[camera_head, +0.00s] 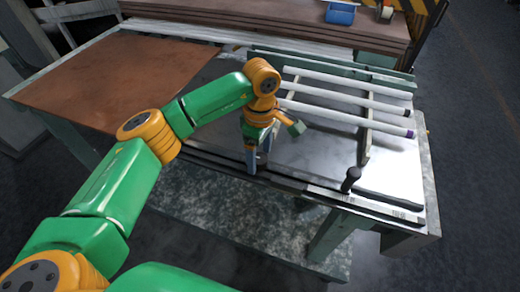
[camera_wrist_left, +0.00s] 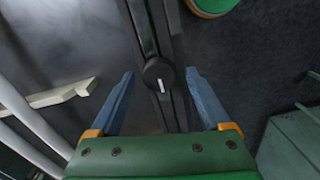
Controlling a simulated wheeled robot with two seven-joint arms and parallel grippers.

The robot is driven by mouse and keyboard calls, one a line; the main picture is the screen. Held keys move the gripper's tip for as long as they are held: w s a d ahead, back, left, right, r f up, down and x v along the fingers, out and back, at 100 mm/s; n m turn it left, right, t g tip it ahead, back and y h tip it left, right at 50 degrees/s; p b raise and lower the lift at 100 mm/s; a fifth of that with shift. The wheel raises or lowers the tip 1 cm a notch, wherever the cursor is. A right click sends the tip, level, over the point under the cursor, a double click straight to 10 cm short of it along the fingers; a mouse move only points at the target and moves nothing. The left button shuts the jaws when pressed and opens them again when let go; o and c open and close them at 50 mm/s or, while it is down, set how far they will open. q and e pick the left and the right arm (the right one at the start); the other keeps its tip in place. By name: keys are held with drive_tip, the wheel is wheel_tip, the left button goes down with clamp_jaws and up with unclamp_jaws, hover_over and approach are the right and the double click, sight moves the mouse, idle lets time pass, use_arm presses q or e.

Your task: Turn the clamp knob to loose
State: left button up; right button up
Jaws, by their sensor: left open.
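The clamp knob (camera_wrist_left: 158,75) is round and black with a short white mark, on a dark rail at the table's edge. In the left wrist view the mark runs nearly along the picture's vertical, in the lower half of the knob's face. My left gripper (camera_wrist_left: 160,73) is open, with one blue finger on each side of the knob and a visible gap on both sides. In the head view my left gripper (camera_head: 256,166) points down at the front rail and hides the knob. My right gripper is not in view.
White tubes (camera_head: 347,80) lie across supports on the table's right half. A dark upright handle (camera_head: 351,179) stands on the front rail, right of my left gripper. A brown board (camera_head: 115,85) covers the table's left. A blue bin (camera_head: 341,13) sits at the back.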

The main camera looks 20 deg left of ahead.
use_arm(q)
drive_tip(key=shift+w+f, duration=0.1)
drive_tip(key=shift+w, duration=0.1)
drive_tip(key=shift+s, duration=0.15)
clamp_jaws()
